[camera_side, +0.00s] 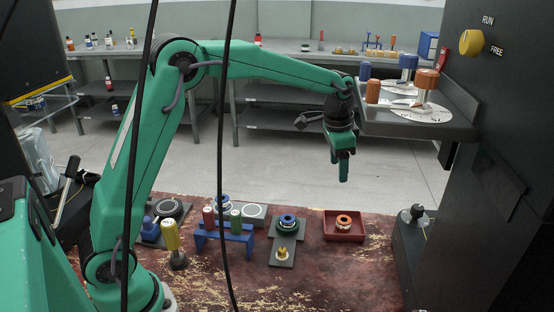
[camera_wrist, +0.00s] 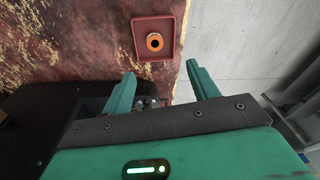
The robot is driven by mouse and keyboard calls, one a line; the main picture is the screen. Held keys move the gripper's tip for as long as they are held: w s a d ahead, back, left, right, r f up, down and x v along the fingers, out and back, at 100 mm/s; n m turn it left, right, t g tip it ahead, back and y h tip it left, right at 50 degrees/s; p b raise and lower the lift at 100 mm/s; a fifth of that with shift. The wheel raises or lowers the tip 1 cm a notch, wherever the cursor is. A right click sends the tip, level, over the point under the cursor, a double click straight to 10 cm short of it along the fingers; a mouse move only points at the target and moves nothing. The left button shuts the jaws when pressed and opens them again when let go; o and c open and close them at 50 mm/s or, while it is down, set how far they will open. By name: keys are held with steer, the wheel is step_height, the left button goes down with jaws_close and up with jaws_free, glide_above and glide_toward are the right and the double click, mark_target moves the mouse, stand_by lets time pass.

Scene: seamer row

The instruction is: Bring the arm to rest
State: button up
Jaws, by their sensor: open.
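My green gripper (camera_side: 342,166) hangs from the raised arm, pointing down over the far right part of the red-brown worn bench top (camera_side: 180,284), well above it. In the wrist view its two fingers (camera_wrist: 162,90) stand apart with nothing between them. A red tray (camera_side: 343,236) holding an orange ring with a dark centre (camera_side: 343,221) sits on the bench below; the tray also shows beyond the fingertips in the wrist view (camera_wrist: 141,54), with the orange ring (camera_wrist: 155,42) in it. Nothing touches my gripper.
A dark machine with a yellow RUN/FREE knob (camera_side: 471,42) and a shelf (camera_side: 455,122) stands at right, close to my wrist. A blue rack (camera_side: 225,240), a yellow-handled tool (camera_side: 171,237) and a dark plate (camera_side: 281,260) stand on the bench. Black cables hang in front.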

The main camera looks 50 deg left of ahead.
steer(key=s+a+r+n+t, duration=0.15)
steer(key=s+r, duration=0.25)
steer(key=s, duration=0.4)
steer(key=s+r+n+t, duration=0.1)
steer(key=s+r+n, duration=0.1)
steer(key=s+r, duration=0.45)
steer(key=s+f+n, duration=0.1)
steer(key=s+f, duration=0.1)
steer(key=s, duration=0.6)
steer(key=s+f+n+t, duration=0.1)
steer(key=s+f, duration=0.2)
steer(key=s, duration=0.5)
steer(key=shift+a, duration=0.35)
steer(key=shift+n+t, duration=0.25)
